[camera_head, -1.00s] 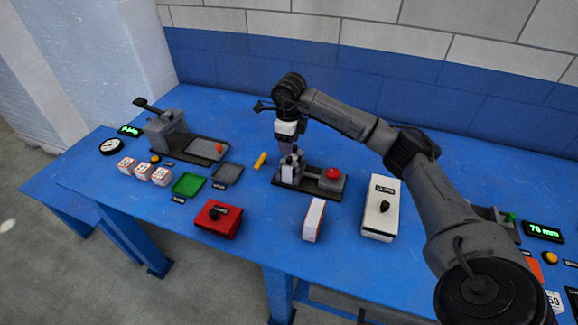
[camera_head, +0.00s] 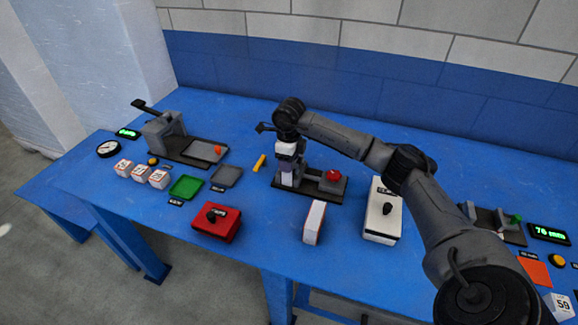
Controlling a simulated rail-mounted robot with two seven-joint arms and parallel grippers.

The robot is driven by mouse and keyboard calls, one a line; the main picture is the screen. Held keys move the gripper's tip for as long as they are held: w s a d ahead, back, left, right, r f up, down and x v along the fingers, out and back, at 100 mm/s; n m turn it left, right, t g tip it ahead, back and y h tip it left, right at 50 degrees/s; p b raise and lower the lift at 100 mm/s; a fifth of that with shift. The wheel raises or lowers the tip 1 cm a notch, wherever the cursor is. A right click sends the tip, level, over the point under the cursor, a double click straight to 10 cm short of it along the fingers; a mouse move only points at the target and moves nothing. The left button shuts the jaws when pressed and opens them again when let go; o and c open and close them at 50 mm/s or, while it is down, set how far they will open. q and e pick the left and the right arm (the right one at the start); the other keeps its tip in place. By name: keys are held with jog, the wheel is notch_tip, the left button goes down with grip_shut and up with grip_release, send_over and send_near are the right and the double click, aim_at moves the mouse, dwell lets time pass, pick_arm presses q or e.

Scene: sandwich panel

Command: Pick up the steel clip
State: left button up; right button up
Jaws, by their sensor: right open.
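My right gripper (camera_head: 288,162) points down over the left part of a dark fixture (camera_head: 318,193) with a red button (camera_head: 333,175). Its jaws are open and its fingers are around or just beside a small grey upright piece (camera_head: 291,178) on that fixture. This piece may be the steel clip, but it is too small and too covered by the gripper to be sure. I cannot tell whether the fingers touch it. My left gripper is not in view.
A yellow stick (camera_head: 259,163) lies left of the fixture. A lever press (camera_head: 165,135), green tray (camera_head: 186,187) and grey tray (camera_head: 226,176) are at left. Bare blue table lies behind the fixture.

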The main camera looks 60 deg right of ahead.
grip_shut()
dwell(0.3)
jog(key=shift+r, duration=0.15)
